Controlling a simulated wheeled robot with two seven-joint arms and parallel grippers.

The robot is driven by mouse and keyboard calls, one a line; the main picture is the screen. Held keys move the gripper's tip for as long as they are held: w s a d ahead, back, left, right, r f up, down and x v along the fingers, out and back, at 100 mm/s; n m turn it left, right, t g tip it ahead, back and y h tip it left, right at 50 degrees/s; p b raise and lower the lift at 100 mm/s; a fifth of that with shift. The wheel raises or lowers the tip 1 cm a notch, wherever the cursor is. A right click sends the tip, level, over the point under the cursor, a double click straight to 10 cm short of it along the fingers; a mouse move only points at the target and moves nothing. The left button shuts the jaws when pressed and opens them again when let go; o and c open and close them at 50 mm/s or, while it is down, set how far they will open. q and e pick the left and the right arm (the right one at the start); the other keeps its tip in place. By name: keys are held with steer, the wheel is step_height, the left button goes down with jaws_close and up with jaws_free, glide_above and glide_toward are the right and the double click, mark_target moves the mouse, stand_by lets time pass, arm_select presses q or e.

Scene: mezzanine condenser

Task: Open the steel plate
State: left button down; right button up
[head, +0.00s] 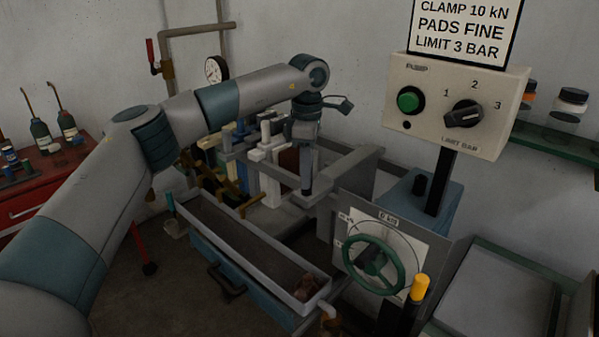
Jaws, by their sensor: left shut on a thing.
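My left arm reaches in from the left, and my left gripper (307,190) points down over the press frame in the middle. It is shut on the steel plate (318,196), a grey piece at the right end of the row of plates. The grip itself is small and partly hidden by the gripper. Several white plates (268,165) stand upright to the left of my gripper, apart from it. My right gripper is not in view.
A long tray (255,240) lies in front of the press. A green handwheel (375,262) with a dial behind it is at the front right. A control box (455,106) with a green button and knob stands right. A red cabinet (45,190) is far left.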

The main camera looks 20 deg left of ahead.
arm_select(q)
steer(key=c, duration=1.5)
jaws_free()
steer(key=shift+c, duration=0.2)
steer(key=shift+r, duration=0.15)
